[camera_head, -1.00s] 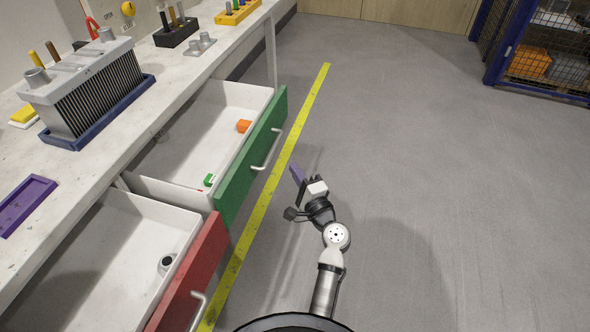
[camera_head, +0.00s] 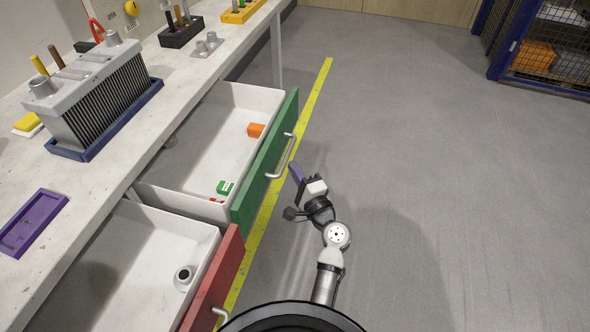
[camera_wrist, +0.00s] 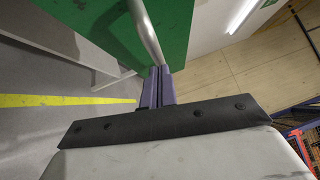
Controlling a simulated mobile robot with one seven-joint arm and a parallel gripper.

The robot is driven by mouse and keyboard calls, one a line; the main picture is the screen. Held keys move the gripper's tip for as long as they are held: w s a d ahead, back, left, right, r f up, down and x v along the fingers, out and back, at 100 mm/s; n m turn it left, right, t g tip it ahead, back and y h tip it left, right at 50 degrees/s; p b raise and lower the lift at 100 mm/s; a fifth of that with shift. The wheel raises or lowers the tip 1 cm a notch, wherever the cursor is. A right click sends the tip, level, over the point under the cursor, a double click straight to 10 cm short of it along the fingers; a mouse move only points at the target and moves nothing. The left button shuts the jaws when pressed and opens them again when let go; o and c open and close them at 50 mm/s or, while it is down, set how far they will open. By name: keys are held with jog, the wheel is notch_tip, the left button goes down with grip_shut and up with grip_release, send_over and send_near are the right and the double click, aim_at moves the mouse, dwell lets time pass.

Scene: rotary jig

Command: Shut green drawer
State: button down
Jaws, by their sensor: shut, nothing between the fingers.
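The green drawer (camera_head: 266,160) is pulled out from under the bench, with a bar handle (camera_head: 284,157) on its front. My gripper (camera_head: 294,172) is shut and empty, just outside the drawer front, close to the handle's near end. In the wrist view my fingers (camera_wrist: 157,88) point toward the green front (camera_wrist: 110,28), with the handle (camera_wrist: 147,32) just beyond the fingertips. I cannot tell whether they touch.
A red-fronted drawer (camera_head: 214,282) is also pulled out, nearer to me, holding a small dark-and-white round part (camera_head: 184,277). The bench (camera_head: 105,170) bears a finned grey unit and a purple tray (camera_head: 33,222). The floor to the right is clear.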

send_over(236, 169)
dwell(0.7)
dwell(0.4)
